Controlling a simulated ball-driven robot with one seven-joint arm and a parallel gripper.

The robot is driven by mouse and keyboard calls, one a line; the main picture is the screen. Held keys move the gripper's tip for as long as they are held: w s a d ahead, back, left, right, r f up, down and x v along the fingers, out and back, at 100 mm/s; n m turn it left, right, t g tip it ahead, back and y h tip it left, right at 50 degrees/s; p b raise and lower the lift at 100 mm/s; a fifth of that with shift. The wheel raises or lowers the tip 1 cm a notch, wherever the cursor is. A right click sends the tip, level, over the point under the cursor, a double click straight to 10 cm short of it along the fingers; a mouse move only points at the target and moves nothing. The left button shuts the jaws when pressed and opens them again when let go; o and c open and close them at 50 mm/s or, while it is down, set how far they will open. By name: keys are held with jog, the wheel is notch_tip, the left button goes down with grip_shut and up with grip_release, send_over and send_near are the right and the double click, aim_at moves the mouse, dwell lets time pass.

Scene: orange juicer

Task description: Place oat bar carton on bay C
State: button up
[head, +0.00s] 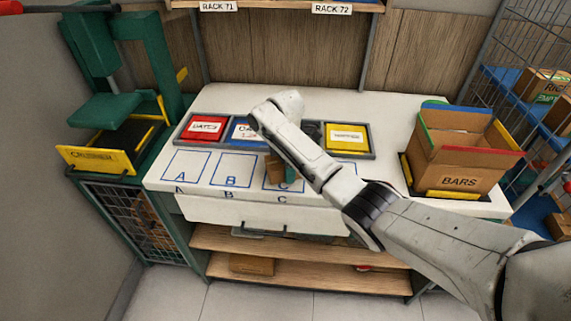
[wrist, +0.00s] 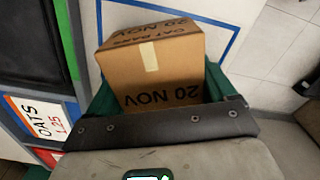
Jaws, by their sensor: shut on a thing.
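The oat bar carton (wrist: 158,85) is a small brown cardboard box with a pale tape strip, printed "OAT BARS" and "20 NOV". My gripper (wrist: 160,92) is shut on it, with green fingers on both sides. In the head view the carton (head: 274,167) shows partly behind my arm, over the bay C outline (head: 268,188) at the front of the white counter. Part of that outline is hidden by my arm. A blue outline (wrist: 228,45) shows beyond the carton in the wrist view. I cannot tell whether the carton touches the counter.
Bays A (head: 181,177) and B (head: 231,179) are empty at left. A tray with red, blue and yellow labelled bins (head: 347,138) lies behind the bays. An open BARS box (head: 459,182) stands at right. A green crusher (head: 105,110) stands at far left.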

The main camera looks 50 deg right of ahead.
jog(key=shift+f, duration=0.2)
jog(key=o, duration=1)
notch_tip(320, 180, up, 11)
jog(key=shift+r, duration=0.1)
jog(key=shift+r+p, duration=0.55)
jog(key=shift+r, duration=0.1)
